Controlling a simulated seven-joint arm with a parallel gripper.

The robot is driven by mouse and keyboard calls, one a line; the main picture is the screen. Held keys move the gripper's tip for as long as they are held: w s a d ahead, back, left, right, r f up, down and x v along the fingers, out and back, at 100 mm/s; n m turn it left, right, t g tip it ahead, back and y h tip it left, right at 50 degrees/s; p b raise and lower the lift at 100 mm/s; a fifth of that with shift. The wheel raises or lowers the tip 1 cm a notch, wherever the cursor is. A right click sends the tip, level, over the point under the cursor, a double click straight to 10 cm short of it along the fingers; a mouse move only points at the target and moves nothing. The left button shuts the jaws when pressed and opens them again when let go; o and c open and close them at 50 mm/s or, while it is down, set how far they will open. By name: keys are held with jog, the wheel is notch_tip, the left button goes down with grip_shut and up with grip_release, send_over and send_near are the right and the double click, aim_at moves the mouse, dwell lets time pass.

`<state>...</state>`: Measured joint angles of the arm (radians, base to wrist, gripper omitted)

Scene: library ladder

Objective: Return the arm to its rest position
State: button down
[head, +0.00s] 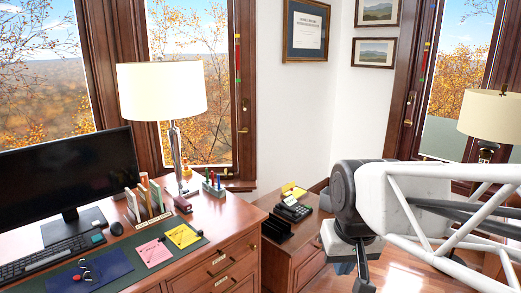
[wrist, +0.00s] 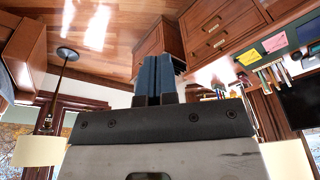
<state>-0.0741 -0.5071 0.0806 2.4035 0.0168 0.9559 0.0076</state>
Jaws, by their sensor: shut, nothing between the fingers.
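My arm enters the head view from the right edge, with white tubes and a dark round joint. My gripper (head: 353,272) hangs at the lower right of the head view, over the wooden floor and in front of the small cabinet. Its lower end is near the bottom edge. In the wrist view, my gripper (wrist: 155,70) shows two blue-grey fingers side by side, closed together with nothing between them. It touches nothing that I can see.
The wooden desk (head: 240,248) fills the left, bearing a monitor (head: 65,168), a lamp (head: 162,90), upright books, and pink and yellow notes. A low cabinet (head: 284,258) with a black telephone (head: 293,210) stands between desk and arm. Another lamp (head: 490,113) stands far right.

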jog(key=s+d+f, duration=0.3)
jog(key=s, duration=0.4)
jog(key=shift+s+d+f+m+h, duration=0.2)
jog(key=shift+m+h, duration=0.1)
jog(key=shift+m, duration=0.1)
